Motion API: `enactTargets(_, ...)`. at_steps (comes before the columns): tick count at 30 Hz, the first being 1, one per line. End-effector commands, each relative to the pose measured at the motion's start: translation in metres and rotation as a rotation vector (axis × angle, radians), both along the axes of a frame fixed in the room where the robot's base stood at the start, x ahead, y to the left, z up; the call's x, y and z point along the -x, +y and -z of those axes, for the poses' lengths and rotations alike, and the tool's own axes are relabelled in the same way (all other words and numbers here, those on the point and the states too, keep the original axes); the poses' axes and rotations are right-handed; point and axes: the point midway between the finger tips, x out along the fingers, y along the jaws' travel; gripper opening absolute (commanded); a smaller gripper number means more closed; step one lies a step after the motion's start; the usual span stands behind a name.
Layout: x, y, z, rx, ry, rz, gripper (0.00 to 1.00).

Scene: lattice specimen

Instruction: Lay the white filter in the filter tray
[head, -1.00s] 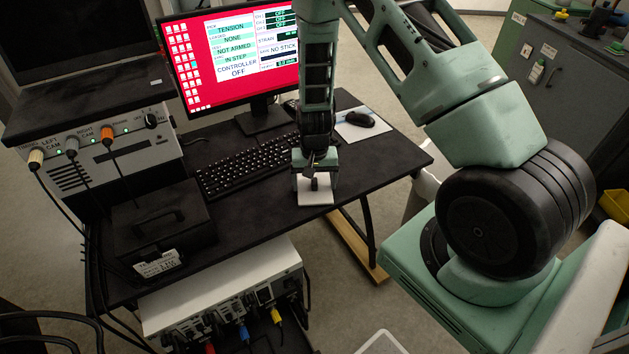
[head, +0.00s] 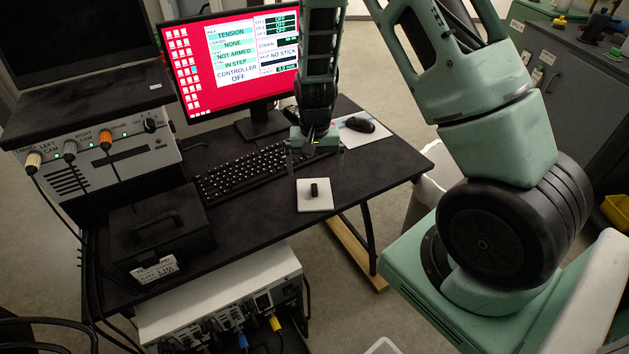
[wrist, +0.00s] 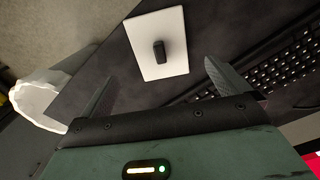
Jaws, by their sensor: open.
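I see nothing that I can name for certain as the white filter or the filter tray. A flat white square plate (head: 312,204) lies on the black desk near its front edge, with a small black block (head: 314,189) on top. The plate (wrist: 173,60) and the block (wrist: 159,52) also show in the wrist view, ahead of my fingers. My gripper (head: 316,170) is open and empty above the desk, just behind the plate in the head view. In the wrist view its two fingers (wrist: 161,69) are spread wide, with nothing between them.
A keyboard (head: 245,172) lies left of my gripper, and a monitor (head: 235,62) stands behind. A mouse (head: 359,125) sits on a pale mat at the right. A black case (head: 160,235) and a grey control box (head: 105,160) stand left.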

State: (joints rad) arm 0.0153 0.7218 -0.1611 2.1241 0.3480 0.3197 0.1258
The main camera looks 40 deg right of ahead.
Motion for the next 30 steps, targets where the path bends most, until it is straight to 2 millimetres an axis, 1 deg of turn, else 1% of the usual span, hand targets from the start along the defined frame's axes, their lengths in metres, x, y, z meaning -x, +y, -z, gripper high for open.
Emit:
enactTargets(1, -0.001, 0.0, -0.01, 0.001, -0.004, -0.001, 1.0)
enactTargets(3, -0.001, 0.0, -0.021, 0.0, -0.004, 0.0, 1.0)
enactTargets(6, -0.001, 0.0, -0.032, 0.0, -0.002, -0.001, 1.0)
enactTargets(8, 0.0, 0.0, -0.037, 0.001, -0.001, 0.0, 1.0)
enactTargets(10, 0.0, 0.004, -0.043, -0.005, -0.002, -0.01, 1.0)
enactTargets(11, 0.001, 0.01, -0.046, -0.01, -0.003, -0.023, 1.0)
enactTargets(14, 0.009, 0.048, -0.066, -0.045, -0.01, -0.124, 1.0)
enactTargets(15, 0.016, 0.072, -0.078, -0.064, -0.014, -0.192, 1.0)
enactTargets(16, 0.024, 0.091, -0.088, -0.08, -0.018, -0.249, 1.0)
enactTargets(17, 0.034, 0.111, -0.098, -0.094, -0.02, -0.315, 1.0)
enactTargets(18, 0.05, 0.138, -0.113, -0.111, -0.024, -0.413, 1.0)
enactTargets(20, 0.079, 0.174, -0.133, -0.129, -0.026, -0.562, 1.0)
enactTargets(21, 0.101, 0.193, -0.145, -0.132, -0.028, -0.664, 1.0)
enactTargets(22, 0.117, 0.206, -0.153, -0.133, -0.029, -0.736, 1.0)
enactTargets(23, 0.133, 0.216, -0.161, -0.129, -0.031, -0.806, 1.0)
enactTargets(24, 0.154, 0.226, -0.169, -0.122, -0.031, -0.896, 1.0)
enactTargets(27, 0.198, 0.24, -0.182, -0.094, -0.033, -1.078, 1.0)
enactTargets(30, 0.226, 0.244, -0.188, -0.065, -0.033, -1.196, 1.0)
